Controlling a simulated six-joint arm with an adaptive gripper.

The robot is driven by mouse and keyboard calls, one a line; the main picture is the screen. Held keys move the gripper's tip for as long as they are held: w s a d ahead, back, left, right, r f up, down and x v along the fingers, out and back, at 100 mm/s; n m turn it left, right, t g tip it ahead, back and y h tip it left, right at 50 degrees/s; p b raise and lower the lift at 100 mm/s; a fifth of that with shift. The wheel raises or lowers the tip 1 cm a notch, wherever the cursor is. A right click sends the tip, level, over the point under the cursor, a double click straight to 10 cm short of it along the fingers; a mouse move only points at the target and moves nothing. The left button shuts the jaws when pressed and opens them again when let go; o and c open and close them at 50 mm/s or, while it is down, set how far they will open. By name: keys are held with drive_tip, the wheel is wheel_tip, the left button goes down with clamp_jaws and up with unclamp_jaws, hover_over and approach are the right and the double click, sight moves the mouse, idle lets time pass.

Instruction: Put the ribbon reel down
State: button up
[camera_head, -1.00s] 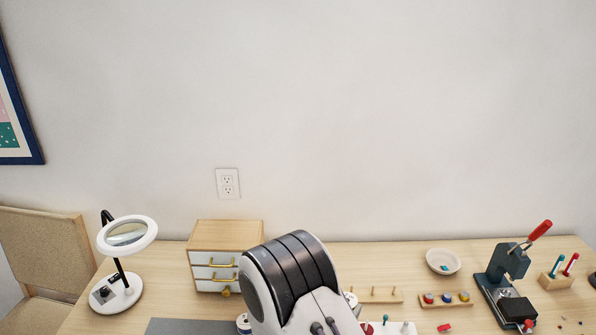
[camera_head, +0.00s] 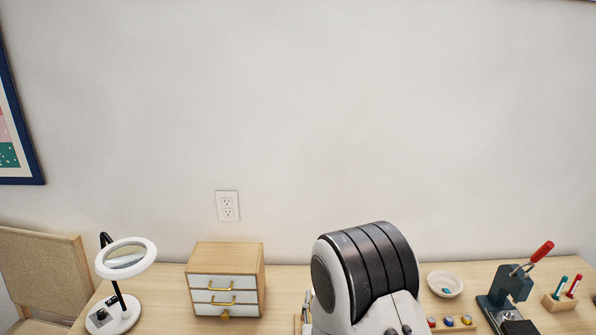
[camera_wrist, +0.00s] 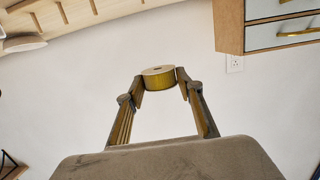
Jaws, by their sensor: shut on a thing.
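In the wrist view my gripper (camera_wrist: 161,80) is shut on the ribbon reel (camera_wrist: 158,79), a short round spool with a pale top and yellow-gold ribbon. The reel sits between the two fingertips, and wall shows around and beneath it in the picture. It looks held in the air, apart from the table.
A wooden cabinet (camera_head: 254,258) with white drawers stands left of my arm, and also shows in the wrist view (camera_wrist: 231,22). A ring-lamp magnifier (camera_head: 126,259) is further left. A white bowl (camera_head: 445,284), a press (camera_head: 512,290) and a pen block (camera_head: 558,303) are to the right.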

drive_tip(key=d+r, duration=0.9)
drive_tip(key=d, duration=0.2)
drive_tip(key=shift+w+r, duration=0.2)
drive_tip(key=shift+w, duration=0.15)
idle(0.5)
